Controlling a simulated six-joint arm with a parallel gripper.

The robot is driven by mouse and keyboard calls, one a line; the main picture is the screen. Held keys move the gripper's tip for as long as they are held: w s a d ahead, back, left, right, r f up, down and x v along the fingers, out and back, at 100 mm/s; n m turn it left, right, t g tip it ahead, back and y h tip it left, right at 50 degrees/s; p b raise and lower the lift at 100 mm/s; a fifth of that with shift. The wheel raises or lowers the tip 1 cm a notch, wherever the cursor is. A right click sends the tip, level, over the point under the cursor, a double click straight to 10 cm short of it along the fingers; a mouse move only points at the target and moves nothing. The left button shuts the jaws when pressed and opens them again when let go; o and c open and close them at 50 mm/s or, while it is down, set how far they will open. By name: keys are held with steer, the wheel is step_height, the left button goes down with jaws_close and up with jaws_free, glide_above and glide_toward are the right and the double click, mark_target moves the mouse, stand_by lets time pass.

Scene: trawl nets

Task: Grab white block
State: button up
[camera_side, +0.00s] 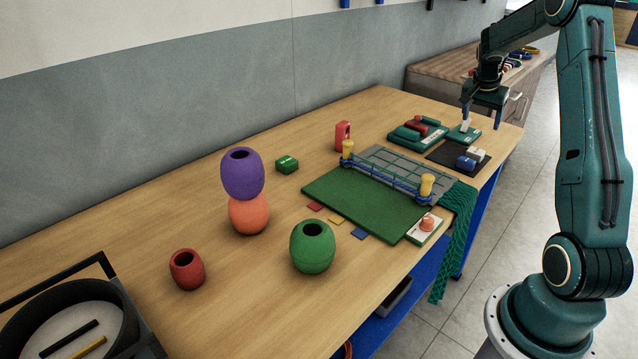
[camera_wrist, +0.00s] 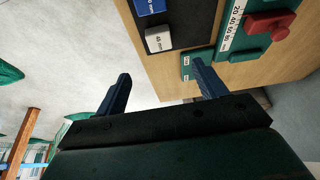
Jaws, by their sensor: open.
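The white block (camera_side: 476,154) sits on a dark mat at the right end of the table, touching or very close to a blue block (camera_side: 466,162). In the wrist view the white block (camera_wrist: 159,39), marked with small print, lies on the dark mat beyond my fingertips, with the blue block (camera_wrist: 150,6) above it at the picture's top edge. My gripper (camera_side: 481,117) is open and empty, above the far right part of the table. In the wrist view its two blue fingers (camera_wrist: 163,82) are spread, and the white block is apart from them.
The dark mat (camera_side: 444,151) lies beside green holders (camera_side: 404,134) with a red piece. A green board (camera_side: 345,208), a blue-railed net fence, and several coloured floats stand to the left.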

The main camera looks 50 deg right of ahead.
glide_above(476, 150)
steer(key=a, duration=0.3)
steer(key=shift+s+d+f, duration=0.1)
steer(key=shift+d+f, duration=0.05)
steer(key=shift+f, duration=3.55)
steer(key=shift+x, duration=2.6)
steer(key=c, duration=1.1)
steer(key=shift+r, duration=0.15)
step_height(476, 150, up, 20)
